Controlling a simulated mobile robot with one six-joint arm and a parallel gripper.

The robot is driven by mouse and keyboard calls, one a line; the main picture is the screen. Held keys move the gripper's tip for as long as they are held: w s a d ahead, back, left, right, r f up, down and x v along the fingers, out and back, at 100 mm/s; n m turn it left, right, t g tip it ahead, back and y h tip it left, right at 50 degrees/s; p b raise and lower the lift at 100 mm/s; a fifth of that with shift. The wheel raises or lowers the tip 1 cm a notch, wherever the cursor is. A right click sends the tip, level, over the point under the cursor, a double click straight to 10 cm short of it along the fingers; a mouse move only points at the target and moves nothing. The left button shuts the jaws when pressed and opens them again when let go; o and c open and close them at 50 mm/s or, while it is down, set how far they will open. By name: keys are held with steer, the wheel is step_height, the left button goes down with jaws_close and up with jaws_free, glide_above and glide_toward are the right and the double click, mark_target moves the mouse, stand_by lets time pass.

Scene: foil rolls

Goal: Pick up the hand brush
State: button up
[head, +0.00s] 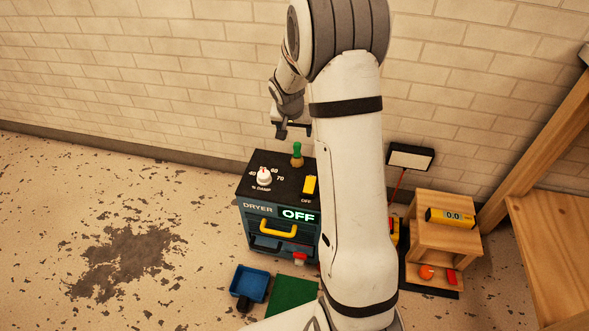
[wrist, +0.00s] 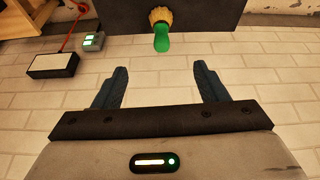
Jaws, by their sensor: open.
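The hand brush (head: 297,157) has a green handle and pale bristles. It stands upright, handle up, on the dark top of the dryer (head: 279,215), towards the back. It also shows in the wrist view (wrist: 162,38), upside down, with its yellowish bristles against the dryer top. My gripper (head: 293,130) is open and empty, just above the brush in the head view. In the wrist view my gripper's two dark fingers (wrist: 161,70) are spread wide, with the brush beyond their tips and roughly centred between them. The brush and fingers are apart.
A white knob (head: 264,176) and a yellow switch (head: 310,187) rise from the dryer top near the brush. A brick wall (head: 150,75) stands behind. A lamp (head: 410,157) and wooden shelf (head: 443,237) are at right.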

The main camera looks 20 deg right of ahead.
mark_target(297, 152)
steer(key=shift+m, duration=0.3)
steer(key=b+x, duration=0.1)
steer(key=x, duration=0.2)
steer(key=b+x, duration=0.1)
steer(key=x, duration=0.6)
steer(key=shift+a+f+b, duration=0.2)
steer(key=shift+f+b, duration=0.05)
steer(key=shift+b, duration=0.15)
steer(key=b+x, duration=0.2)
steer(key=x, duration=0.3)
steer(key=shift+w+f, duration=0.1)
steer(key=shift+f, duration=0.05)
steer(key=c, duration=1.1)
